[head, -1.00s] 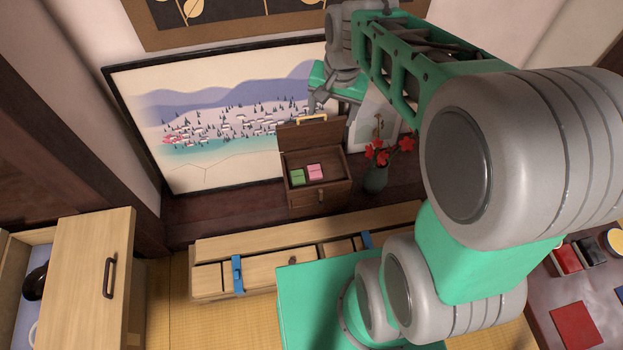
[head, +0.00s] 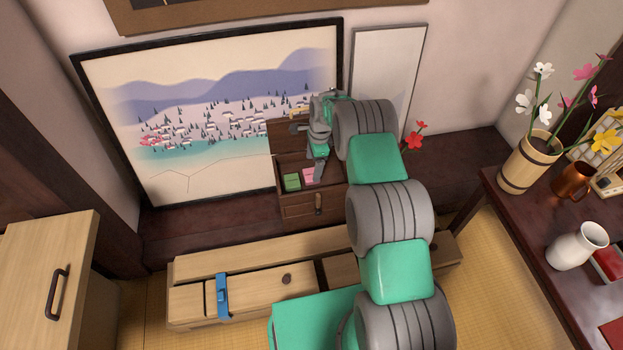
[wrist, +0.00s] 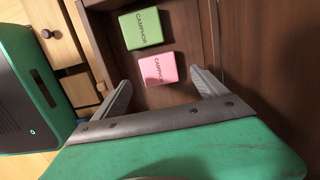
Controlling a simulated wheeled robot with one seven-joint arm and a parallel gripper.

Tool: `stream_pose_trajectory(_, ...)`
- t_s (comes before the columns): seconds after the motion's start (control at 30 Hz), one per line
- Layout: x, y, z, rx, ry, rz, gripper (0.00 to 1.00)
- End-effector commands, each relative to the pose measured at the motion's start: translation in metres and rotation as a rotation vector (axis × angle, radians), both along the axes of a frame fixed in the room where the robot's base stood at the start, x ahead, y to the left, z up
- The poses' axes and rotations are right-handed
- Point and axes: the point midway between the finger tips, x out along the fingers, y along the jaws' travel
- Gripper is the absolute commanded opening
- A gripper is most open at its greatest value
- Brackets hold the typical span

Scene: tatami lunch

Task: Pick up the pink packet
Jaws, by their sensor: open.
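The pink packet (wrist: 158,69), marked CAMPHOR, lies in the small dark wooden box (head: 299,210), whose lid stands raised. In the head view the packet (head: 308,174) is partly hidden by my gripper (head: 307,156). A green packet (head: 291,182) lies just beside it; it also shows in the wrist view (wrist: 141,28). In the wrist view my gripper (wrist: 160,82) is open and empty. Its fingers are spread wide to either side below the pink packet, with the packet in line with the gap. How far the fingertips are above the box floor I cannot tell.
The box's side walls stand close to my fingers. A large framed landscape (head: 210,110) leans behind the box, and red flowers (head: 415,138) are to its right. A low wooden chest (head: 260,285) lies in front. A dark table (head: 520,225) with vases is at the right.

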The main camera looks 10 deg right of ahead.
Motion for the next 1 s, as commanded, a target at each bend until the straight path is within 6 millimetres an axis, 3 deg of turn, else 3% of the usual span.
stream_pose_trajectory(0.2, -0.002, 0.006, -0.040, -0.001, 0.001, 0.001, 0.85)
stream_pose_trajectory(0.47, -0.001, 0.007, -0.044, -0.001, -0.001, 0.002, 0.85)
stream_pose_trajectory(1.0, -0.002, 0.007, -0.044, -0.001, 0.000, 0.002, 0.40)
